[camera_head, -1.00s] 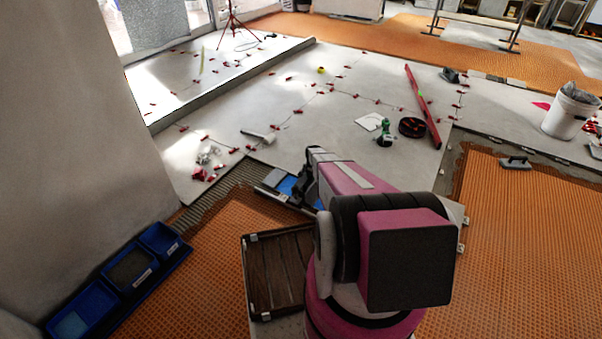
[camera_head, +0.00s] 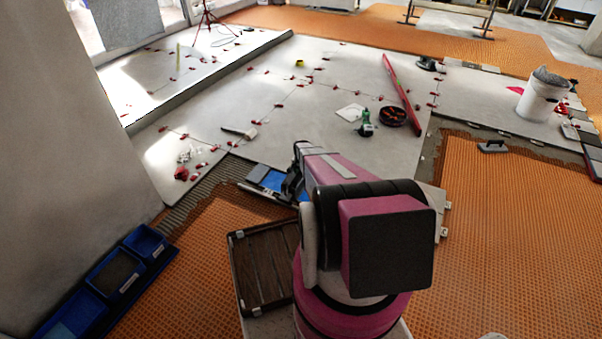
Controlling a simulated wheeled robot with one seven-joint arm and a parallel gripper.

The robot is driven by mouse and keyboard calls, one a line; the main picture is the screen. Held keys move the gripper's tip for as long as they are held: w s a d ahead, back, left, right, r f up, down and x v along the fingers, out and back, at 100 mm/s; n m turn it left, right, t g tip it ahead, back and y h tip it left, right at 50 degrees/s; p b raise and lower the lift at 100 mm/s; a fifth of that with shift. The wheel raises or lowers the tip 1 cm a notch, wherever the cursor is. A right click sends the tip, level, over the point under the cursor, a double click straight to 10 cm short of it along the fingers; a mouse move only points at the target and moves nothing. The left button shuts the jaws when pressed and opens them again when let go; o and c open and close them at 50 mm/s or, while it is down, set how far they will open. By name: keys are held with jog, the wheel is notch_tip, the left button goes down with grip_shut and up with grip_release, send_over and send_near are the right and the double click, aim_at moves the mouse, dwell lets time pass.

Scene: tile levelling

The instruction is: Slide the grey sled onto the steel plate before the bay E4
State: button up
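My gripper (camera_head: 288,187) is low at the edge of the laid pale tiles, seen from behind my pink and black arm. Its fingers are small, dark and partly hidden by the arm, so I cannot tell whether they are open or shut. A low grey-framed piece with a blue top (camera_head: 270,180) lies just left of the gripper, beside or touching it. Part of it is hidden behind the gripper. I cannot tell for sure whether this is the grey sled or the steel plate's surroundings. No label for bay E4 is readable.
Blue bins (camera_head: 148,243) stand along the left wall. A brown slatted tray (camera_head: 238,275) is beside my base. A white bucket (camera_head: 538,102), a grey float (camera_head: 492,146) and a red level (camera_head: 399,92) lie farther off. Orange matting (camera_head: 490,230) is open on the right.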

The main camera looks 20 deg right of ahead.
notch_tip(320, 180, up, 11)
dwell(0.6)
jog(key=shift+f, duration=0.15)
